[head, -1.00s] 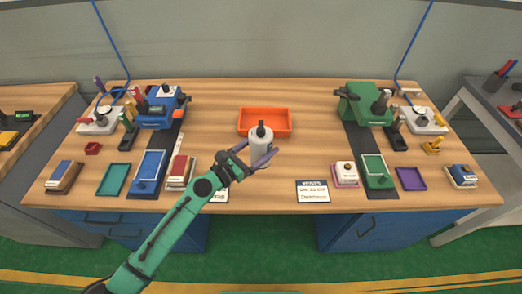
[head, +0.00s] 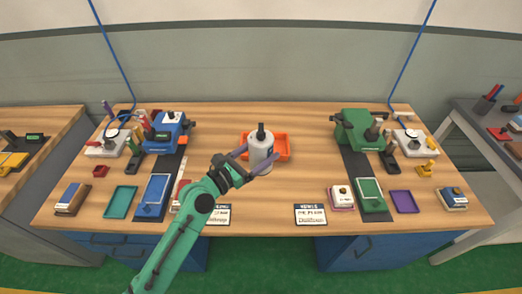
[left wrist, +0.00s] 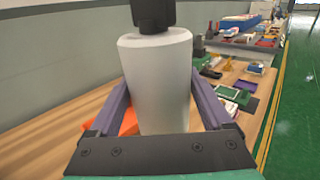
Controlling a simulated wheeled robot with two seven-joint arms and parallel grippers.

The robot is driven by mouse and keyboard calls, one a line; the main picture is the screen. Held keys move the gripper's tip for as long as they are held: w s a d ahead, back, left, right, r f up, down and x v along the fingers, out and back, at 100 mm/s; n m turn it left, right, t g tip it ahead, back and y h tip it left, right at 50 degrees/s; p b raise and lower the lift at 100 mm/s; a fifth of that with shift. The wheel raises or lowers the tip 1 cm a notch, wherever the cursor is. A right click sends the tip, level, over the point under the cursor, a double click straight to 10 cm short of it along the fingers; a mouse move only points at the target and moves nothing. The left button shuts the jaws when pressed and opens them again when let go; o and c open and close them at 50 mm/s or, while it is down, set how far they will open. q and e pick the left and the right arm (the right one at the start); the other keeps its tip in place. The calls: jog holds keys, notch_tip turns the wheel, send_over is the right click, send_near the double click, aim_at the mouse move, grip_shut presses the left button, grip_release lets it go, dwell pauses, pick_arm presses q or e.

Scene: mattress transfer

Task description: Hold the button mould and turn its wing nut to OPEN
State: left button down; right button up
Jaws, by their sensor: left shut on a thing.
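My left gripper (head: 247,166) is shut on a white cylinder (head: 261,153) with a black top, held upright over the middle of the table. In the left wrist view the cylinder (left wrist: 158,80) stands between the two purple fingers (left wrist: 160,118), its black top (left wrist: 153,14) cut off by the upper edge. I cannot make out a wing nut or OPEN marking on it, nor tell whether it is the button mould. My right gripper is not in view.
An orange tray (head: 283,148) lies behind the cylinder, partly hidden. A blue machine (head: 166,135) stands at left, a green one (head: 357,132) at right. Small trays and boxes line both sides. Two labelled cards (head: 310,215) lie near the front edge. The table's back middle is clear.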

aim_at(261, 160)
pick_arm(q)
jog(key=shift+f+b, duration=0.5)
jog(key=shift+f, duration=0.05)
jog(key=shift+f, duration=0.35)
jog(key=shift+f+b, duration=0.35)
jog(key=shift+b, duration=0.2)
jog(key=shift+f, duration=0.35)
jog(key=shift+f+b, duration=0.35)
jog(key=shift+b, duration=0.2)
jog(key=shift+f+b, duration=0.3)
jog(key=shift+f, duration=0.05)
jog(key=shift+f+b, duration=0.55)
jog(key=shift+f, duration=0.15)
jog(key=shift+f+b, duration=0.85)
jog(key=shift+f, duration=0.2)
jog(key=shift+f+b, duration=1.2)
jog(key=shift+f, duration=0.2)
